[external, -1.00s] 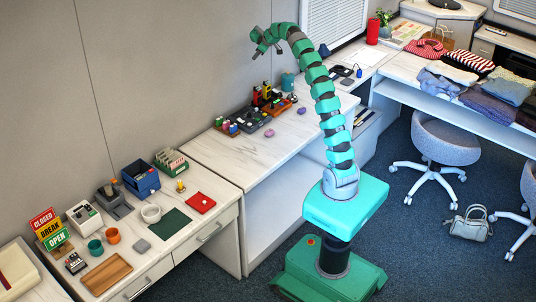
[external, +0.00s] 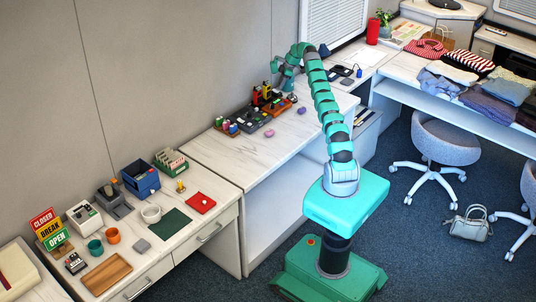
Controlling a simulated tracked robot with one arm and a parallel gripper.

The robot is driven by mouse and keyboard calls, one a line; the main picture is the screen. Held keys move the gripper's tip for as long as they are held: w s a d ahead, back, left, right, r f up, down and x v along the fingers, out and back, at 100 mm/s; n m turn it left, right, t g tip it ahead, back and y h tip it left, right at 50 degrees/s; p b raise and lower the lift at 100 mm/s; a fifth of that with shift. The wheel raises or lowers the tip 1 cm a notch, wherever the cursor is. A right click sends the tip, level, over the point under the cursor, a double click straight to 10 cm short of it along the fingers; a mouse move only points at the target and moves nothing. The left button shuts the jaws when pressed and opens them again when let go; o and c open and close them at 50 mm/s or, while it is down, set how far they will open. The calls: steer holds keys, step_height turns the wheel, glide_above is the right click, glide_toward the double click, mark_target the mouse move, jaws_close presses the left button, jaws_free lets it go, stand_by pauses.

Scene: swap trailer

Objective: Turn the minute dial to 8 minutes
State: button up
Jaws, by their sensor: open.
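No minute dial can be made out for certain at this size. A white boxy device (external: 84,217) with small dark details stands on the left desk, and a small dark device (external: 75,263) lies in front of it; I cannot tell whether either carries the dial. My gripper (external: 274,68) is open, at the end of my green arm, over the back of the middle table near the wall. It is far from the left desk and appears to hold nothing.
A teal cup (external: 288,80) is close by. Purple lumps (external: 269,133) lie in front.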

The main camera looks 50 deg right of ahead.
mark_target(272, 106)
steer(key=x, duration=0.4)
steer(key=b+x, duration=0.1)
steer(key=x, duration=0.4)
steer(key=b+x, duration=0.1)
steer(key=x, duration=0.4)
steer(key=shift+s+d+f, duration=0.1)
steer(key=shift+s+f, duration=0.15)
steer(key=shift+f, duration=0.05)
steer(key=c, duration=1)
